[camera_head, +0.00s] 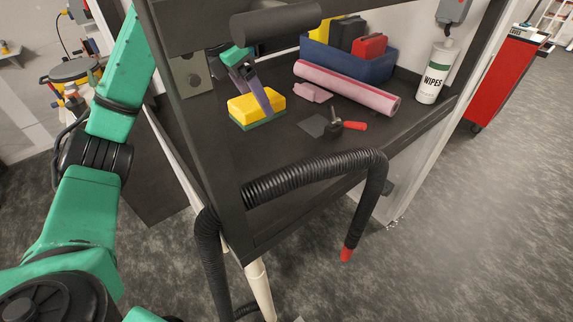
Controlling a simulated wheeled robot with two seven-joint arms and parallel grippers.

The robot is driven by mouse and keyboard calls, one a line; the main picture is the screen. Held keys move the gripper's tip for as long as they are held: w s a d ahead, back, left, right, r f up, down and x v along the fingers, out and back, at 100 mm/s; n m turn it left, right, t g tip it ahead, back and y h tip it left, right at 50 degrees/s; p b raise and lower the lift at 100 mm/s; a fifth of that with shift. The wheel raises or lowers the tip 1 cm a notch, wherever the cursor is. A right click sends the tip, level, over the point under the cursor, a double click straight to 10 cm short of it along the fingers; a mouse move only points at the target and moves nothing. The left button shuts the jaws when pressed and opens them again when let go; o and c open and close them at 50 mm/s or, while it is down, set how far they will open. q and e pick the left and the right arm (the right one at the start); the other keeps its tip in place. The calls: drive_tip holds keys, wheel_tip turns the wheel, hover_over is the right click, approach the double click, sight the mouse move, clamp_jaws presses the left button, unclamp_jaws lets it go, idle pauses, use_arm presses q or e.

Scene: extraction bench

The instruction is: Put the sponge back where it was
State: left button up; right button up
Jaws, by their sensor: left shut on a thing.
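The yellow sponge (246,109) with a green underside is on or just above the dark bench shelf (225,165), near its left side. I cannot tell whether its underside touches the surface. My left gripper (262,101) reaches in from the left behind the bench's front post. Its purple-grey fingers come down over the sponge from above and are shut on it. The far finger is mostly hidden. My right gripper is not in view.
Behind the sponge are a pink roll (345,88), a pink cloth (313,93) and a blue bin (370,69). A scraper with a red handle (354,125) lies to the right. A wipes canister (434,75) stands farther right. A black hose (310,174) crosses the front edge.

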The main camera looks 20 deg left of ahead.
use_arm(q)
drive_tip(key=shift+x, duration=0.8)
drive_tip(key=f, duration=0.6)
drive_tip(key=s+a+f+p, duration=0.1)
drive_tip(key=f, duration=0.4)
drive_tip(key=s+f+p, duration=0.1)
drive_tip(key=f, duration=0.5)
drive_tip(key=shift+s+a+f, duration=0.15)
drive_tip(key=shift+f, duration=0.2)
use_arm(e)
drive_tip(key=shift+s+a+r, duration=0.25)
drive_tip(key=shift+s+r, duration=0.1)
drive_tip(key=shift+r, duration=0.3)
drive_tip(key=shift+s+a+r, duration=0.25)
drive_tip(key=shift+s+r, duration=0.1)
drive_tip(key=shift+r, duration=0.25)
use_arm(q)
drive_tip(key=shift+f, duration=0.2)
drive_tip(key=o, duration=1.2)
drive_tip(key=shift+c, duration=0.2)
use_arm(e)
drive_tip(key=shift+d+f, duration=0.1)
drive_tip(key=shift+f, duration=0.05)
use_arm(q)
drive_tip(key=shift+r, duration=0.1)
